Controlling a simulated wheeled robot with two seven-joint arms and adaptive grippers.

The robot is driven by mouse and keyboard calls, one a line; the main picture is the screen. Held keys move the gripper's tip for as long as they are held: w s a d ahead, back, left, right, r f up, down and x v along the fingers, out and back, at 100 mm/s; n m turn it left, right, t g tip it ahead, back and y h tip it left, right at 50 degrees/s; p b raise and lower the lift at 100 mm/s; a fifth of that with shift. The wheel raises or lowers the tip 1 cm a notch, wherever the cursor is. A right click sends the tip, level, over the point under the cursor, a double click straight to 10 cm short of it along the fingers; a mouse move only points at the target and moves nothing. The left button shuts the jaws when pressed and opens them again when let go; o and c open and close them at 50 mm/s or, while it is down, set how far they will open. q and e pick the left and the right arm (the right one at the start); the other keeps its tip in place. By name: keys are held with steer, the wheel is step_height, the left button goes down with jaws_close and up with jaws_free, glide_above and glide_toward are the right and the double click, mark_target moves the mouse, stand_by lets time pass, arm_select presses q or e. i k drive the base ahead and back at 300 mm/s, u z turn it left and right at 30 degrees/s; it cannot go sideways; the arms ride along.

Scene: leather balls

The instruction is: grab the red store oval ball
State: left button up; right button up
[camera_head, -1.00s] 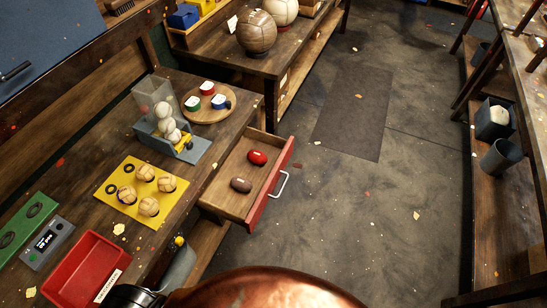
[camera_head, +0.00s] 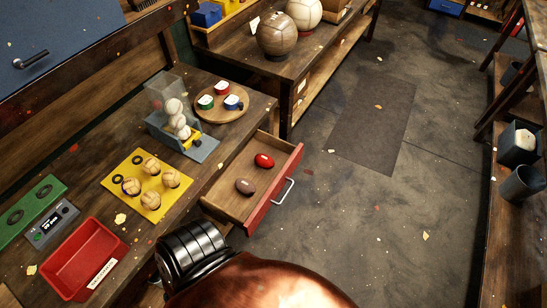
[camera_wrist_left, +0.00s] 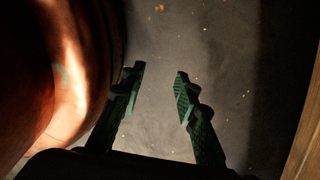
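The red oval ball (camera_head: 264,160) lies in an open drawer (camera_head: 221,196) on the front of the workbench, near the drawer's far side. A brown oval ball (camera_head: 245,187) lies in the same drawer, nearer and apart from it. In the left wrist view my left gripper (camera_wrist_left: 160,75) has its two green fingers spread, with nothing between them and floor beyond. The head view does not show its fingers; a dark arm part of mine is at the bottom, left of the drawer. My right gripper is in neither view.
On the bench are a yellow board (camera_head: 147,207) with several small balls, a red bin (camera_head: 84,258), a ball dispenser (camera_head: 180,130) and a round wooden board (camera_head: 219,118) with small tins. The drawer's metal handle (camera_head: 285,191) sticks out over open floor. Shelving (camera_head: 500,190) stands at right.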

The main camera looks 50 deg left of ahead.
mark_target(265, 162)
steer(key=z, duration=0.05)
steer(key=i, duration=1.95)
